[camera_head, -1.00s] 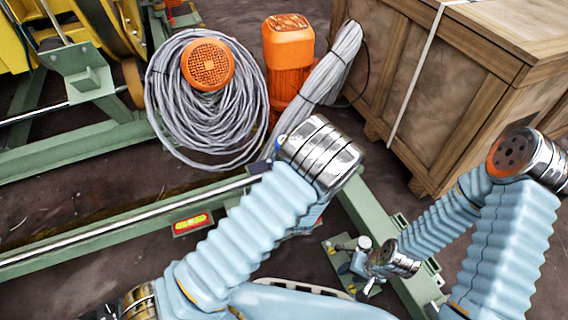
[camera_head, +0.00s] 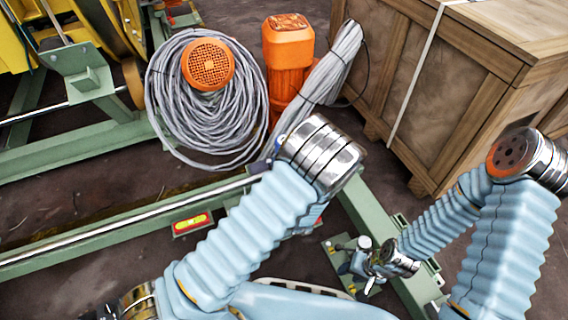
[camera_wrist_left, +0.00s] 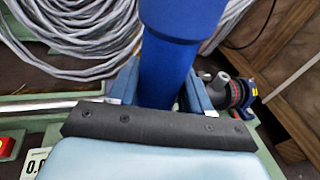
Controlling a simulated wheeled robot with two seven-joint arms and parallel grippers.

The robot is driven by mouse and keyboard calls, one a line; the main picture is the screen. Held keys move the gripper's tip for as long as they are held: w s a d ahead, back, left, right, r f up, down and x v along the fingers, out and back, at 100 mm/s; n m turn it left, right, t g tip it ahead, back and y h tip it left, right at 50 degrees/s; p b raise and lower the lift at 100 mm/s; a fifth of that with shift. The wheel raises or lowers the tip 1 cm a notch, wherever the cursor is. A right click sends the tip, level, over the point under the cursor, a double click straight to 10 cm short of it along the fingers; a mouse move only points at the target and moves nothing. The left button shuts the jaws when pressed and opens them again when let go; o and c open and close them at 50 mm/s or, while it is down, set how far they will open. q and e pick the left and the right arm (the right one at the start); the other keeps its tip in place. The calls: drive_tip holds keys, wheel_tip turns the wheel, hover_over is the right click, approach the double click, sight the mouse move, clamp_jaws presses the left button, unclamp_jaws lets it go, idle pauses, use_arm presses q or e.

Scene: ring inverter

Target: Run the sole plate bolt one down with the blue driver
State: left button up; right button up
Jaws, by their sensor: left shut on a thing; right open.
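The blue driver (camera_wrist_left: 178,45) stands as a thick blue cylinder in the left wrist view. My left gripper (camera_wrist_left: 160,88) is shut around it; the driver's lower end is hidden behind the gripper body. In the head view my left arm hides this gripper and nearly all of the driver. A green plate (camera_head: 333,262) with small fittings lies at the lower middle right in the head view, perhaps the sole plate. My right gripper (camera_head: 370,268) is open beside it, close to a silver round-topped post (camera_head: 364,243). I cannot tell which bolt is bolt one.
A green frame rail (camera_head: 110,233) crosses the floor at left, with a red and yellow label block (camera_head: 192,223). A grey cable coil (camera_head: 165,110), an orange motor (camera_head: 289,60) and a wooden crate (camera_head: 440,90) stand behind. A red-ringed dark fitting (camera_wrist_left: 238,93) is right of the driver.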

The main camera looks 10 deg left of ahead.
use_arm(q)
drive_tip(key=shift+r+p, duration=2)
drive_tip(key=shift+r, duration=0.55)
